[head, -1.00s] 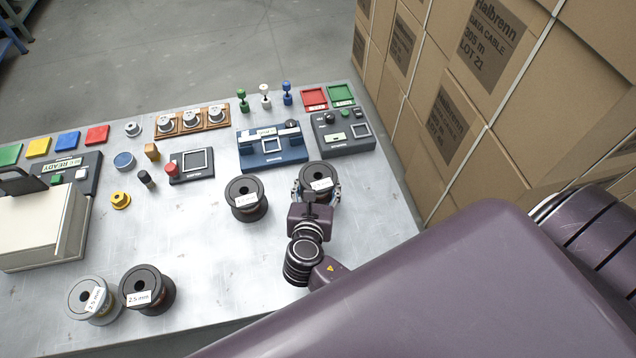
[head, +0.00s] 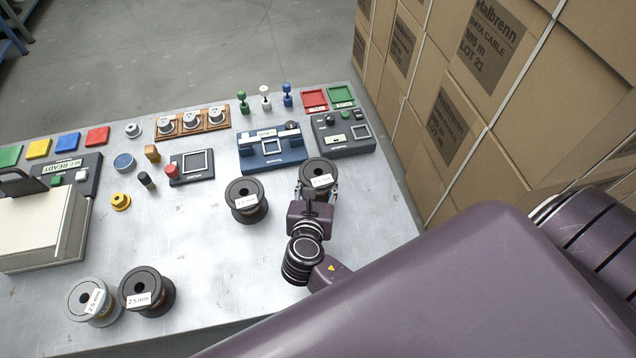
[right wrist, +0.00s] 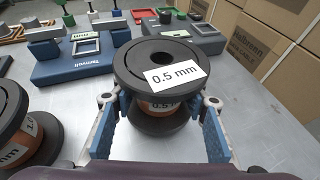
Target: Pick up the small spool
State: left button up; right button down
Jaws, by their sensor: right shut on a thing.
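A black-flanged spool (head: 317,173) with copper-coloured windings stands upright at the right side of the table. Its label reads 0.5 mm in the right wrist view (right wrist: 165,60). My right gripper (head: 318,190) is shut on this spool, with blue-padded fingers on both sides of its middle, below the top flange. The spool's underside is partly hidden, so I cannot tell whether it touches the table. A second dark spool (head: 246,199) stands just to its left. My left gripper is not in view.
A dark spool (head: 146,290) and a grey-topped spool (head: 93,301) stand at the front left. A blue fixture (head: 271,150) and a dark control box (head: 343,134) lie behind the held spool. Stacked cartons (head: 480,90) rise at the right. The table's middle is clear.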

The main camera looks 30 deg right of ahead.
notch_tip(320, 180, up, 19)
jog(key=shift+p, duration=0.3)
